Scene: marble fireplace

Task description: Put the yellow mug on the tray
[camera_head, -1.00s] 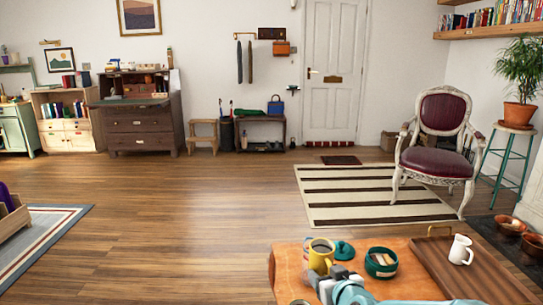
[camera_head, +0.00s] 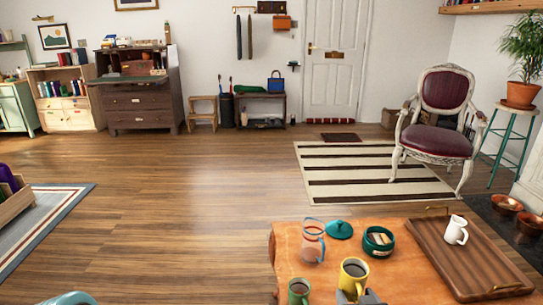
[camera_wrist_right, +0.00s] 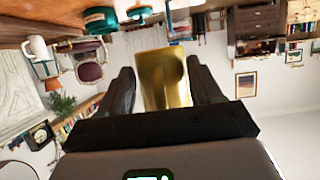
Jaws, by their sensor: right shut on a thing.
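The yellow mug (camera_head: 348,280) with a dark inside is upright near the front of the orange-brown table, left of the tray. My right gripper (camera_head: 357,298) is shut on it, mostly cut off at the bottom edge. In the right wrist view the mug (camera_wrist_right: 163,82) sits between the two dark fingers (camera_wrist_right: 163,92). I cannot tell whether its base touches the table. The brown wooden tray (camera_head: 450,262) lies at the table's right with a white jug (camera_head: 455,230) on it. My left gripper is not in view; only a bit of pale blue arm shows at lower left.
A clear glass pitcher (camera_head: 312,243), a teal lid (camera_head: 340,229) and a dark green bowl (camera_head: 379,242) stand behind the mug. A green mug (camera_head: 298,291) is left of it. The tray has bare room around the jug, and handles (camera_head: 508,288) at its ends.

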